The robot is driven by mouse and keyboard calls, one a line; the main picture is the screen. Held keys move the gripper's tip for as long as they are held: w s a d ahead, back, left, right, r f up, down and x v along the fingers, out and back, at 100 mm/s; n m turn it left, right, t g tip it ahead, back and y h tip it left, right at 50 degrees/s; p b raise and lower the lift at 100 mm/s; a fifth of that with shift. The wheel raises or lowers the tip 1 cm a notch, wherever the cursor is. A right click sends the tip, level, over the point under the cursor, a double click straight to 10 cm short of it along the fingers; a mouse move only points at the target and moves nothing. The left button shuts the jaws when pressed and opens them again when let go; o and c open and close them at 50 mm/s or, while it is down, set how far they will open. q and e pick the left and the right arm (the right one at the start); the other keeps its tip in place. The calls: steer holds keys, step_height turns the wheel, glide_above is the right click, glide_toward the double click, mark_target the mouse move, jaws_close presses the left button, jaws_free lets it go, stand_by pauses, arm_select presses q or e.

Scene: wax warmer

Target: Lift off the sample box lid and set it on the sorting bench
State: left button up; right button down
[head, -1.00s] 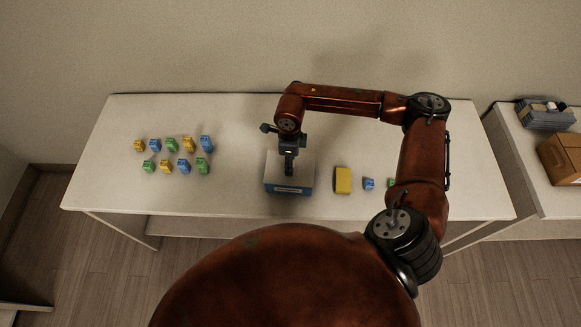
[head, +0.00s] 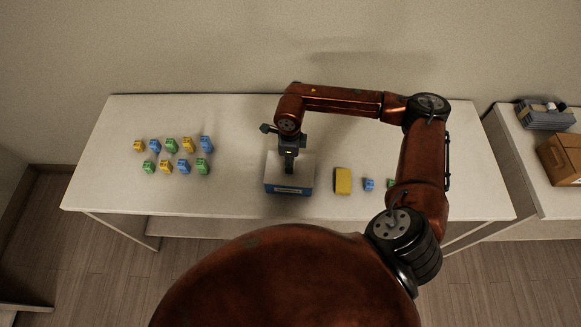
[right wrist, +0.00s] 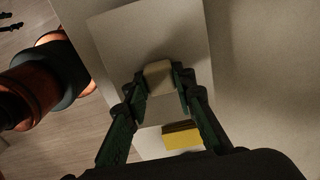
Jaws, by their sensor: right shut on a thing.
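The sample box (head: 289,189) is a blue box with a pale label on its front, standing near the middle of the sorting bench (head: 240,200). A pale flat lid (head: 304,163) covers its top. My right gripper (head: 289,171) points down over the lid's middle. In the right wrist view, the right gripper (right wrist: 160,84) has its fingers on both sides of a pale block-like knob (right wrist: 158,76) on the lid (right wrist: 150,35). It is shut on this knob. I cannot tell whether the lid is clear of the box. My left gripper is not in view.
Several small blue, green and yellow pieces (head: 184,167) stand in two rows at the left. A yellow block (head: 342,181) and a small blue piece (head: 369,184) are right of the box. A side table at the right holds a brown box (head: 562,158).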

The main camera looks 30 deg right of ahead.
steer(key=shift+r, duration=0.5)
stand_by(0.5)
steer(key=shift+r+p, duration=0.9)
steer(key=shift+r, duration=1.05)
